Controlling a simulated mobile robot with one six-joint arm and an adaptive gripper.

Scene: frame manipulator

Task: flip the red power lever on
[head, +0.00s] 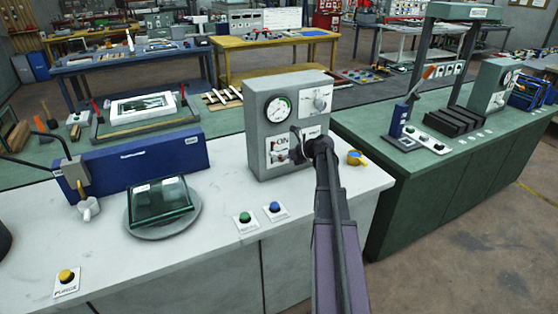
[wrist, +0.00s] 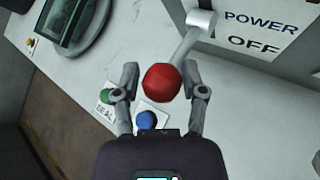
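The power lever shows in the wrist view as a red ball knob (wrist: 161,82) on a short metal arm (wrist: 187,45) that slants up and right to a grey pivot. My gripper (wrist: 161,72) is open, with one finger on each side of the red knob. The fingertips are close to the knob; I cannot tell whether either touches it. The panel label (wrist: 262,32) reads POWER and OFF beside the lever. In the head view, my gripper (head: 304,148) is at the front of the grey control box (head: 262,92), and my arm hides the lever.
The box carries a gauge (head: 279,111) and a dial (head: 321,99). Green (head: 245,217) and blue (head: 274,207) buttons sit on the white counter (head: 215,265) in front. A glass-topped round plate (head: 160,205) is left.

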